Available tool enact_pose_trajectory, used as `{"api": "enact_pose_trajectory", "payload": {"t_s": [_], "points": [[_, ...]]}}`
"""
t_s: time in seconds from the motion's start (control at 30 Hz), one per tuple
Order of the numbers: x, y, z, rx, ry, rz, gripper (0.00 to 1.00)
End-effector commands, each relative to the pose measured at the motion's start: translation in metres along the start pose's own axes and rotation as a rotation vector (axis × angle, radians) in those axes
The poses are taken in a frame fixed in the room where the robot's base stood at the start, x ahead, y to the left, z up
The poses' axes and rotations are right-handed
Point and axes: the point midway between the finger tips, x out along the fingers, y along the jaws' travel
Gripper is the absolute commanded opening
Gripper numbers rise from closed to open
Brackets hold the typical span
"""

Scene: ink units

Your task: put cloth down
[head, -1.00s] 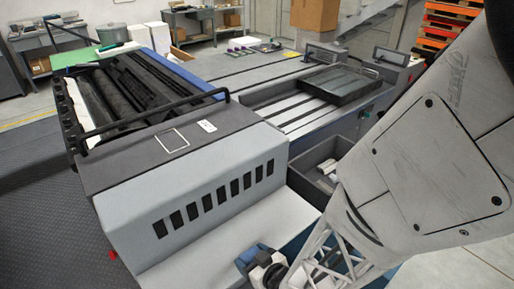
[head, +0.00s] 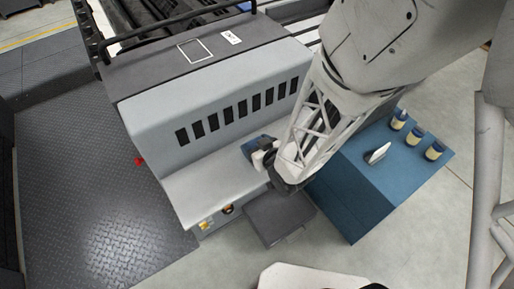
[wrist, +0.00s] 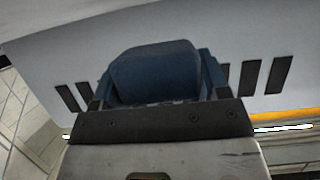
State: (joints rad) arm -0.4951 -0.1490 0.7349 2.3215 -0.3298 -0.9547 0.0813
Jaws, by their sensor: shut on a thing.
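The blue cloth (wrist: 155,74) is a folded, rounded bundle between the fingers of my gripper (wrist: 158,98) in the wrist view. In the head view the cloth (head: 254,145) shows as a small blue patch at the tip of my gripper (head: 260,155). I cannot tell whether the cloth touches the ledge. My gripper is shut on the cloth, and my arm hides part of the ledge's right end.
A dark grey step or box (head: 279,217) is below my gripper. The ledge's left part is bare.

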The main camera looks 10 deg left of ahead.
Motion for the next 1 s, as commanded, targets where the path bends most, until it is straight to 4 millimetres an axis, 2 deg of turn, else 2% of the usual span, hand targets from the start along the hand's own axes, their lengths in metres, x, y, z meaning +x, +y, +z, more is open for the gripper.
{"api": "enact_pose_trajectory", "payload": {"t_s": [0.27,0.7,1.0], "points": [[0.001,0.0,0.002,0.0,-0.001,0.0,0.46],[0.012,0.0,0.03,0.0,-0.001,-0.001,0.46],[0.013,0.0,0.033,0.0,0.0,0.0,0.46]]}}
